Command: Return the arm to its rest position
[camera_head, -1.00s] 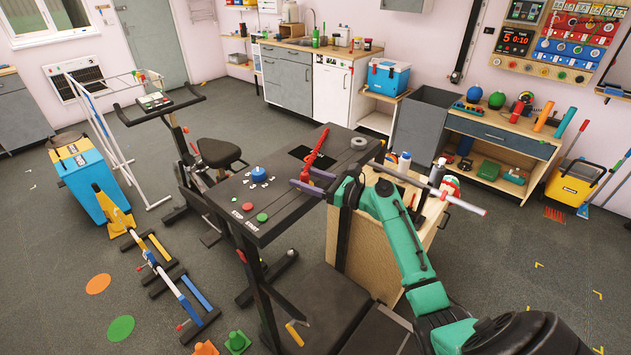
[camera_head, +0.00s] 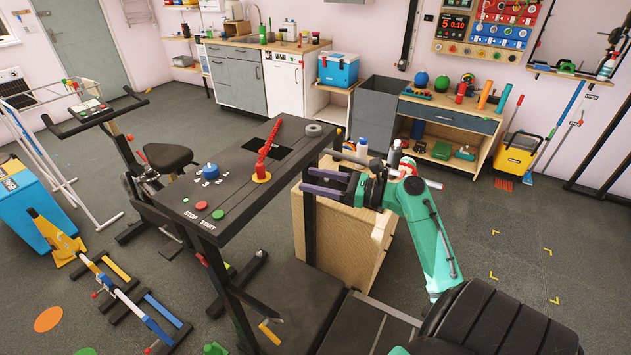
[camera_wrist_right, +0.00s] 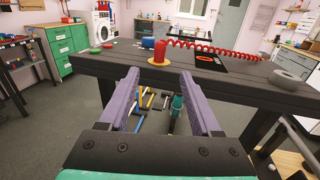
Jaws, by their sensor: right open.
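My right arm is green, and its gripper (camera_head: 324,183) has two purple fingers. In the head view the gripper is beside the right edge of the dark table (camera_head: 238,190), over the front of a wooden cabinet. In the right wrist view the two fingers of the gripper (camera_wrist_right: 162,100) are spread apart with nothing between them. The table's edge and a red post with a yellow base (camera_wrist_right: 160,57) show beyond the fingertips. My left gripper is not in view.
On the table are a red coiled piece (camera_head: 268,150), a blue knob (camera_head: 211,172), a grey ring (camera_head: 314,129) and several buttons. Bottles (camera_head: 394,152) stand on the wooden cabinet (camera_head: 352,240). An exercise bike is left of the table. Open floor (camera_head: 520,250) lies at the right.

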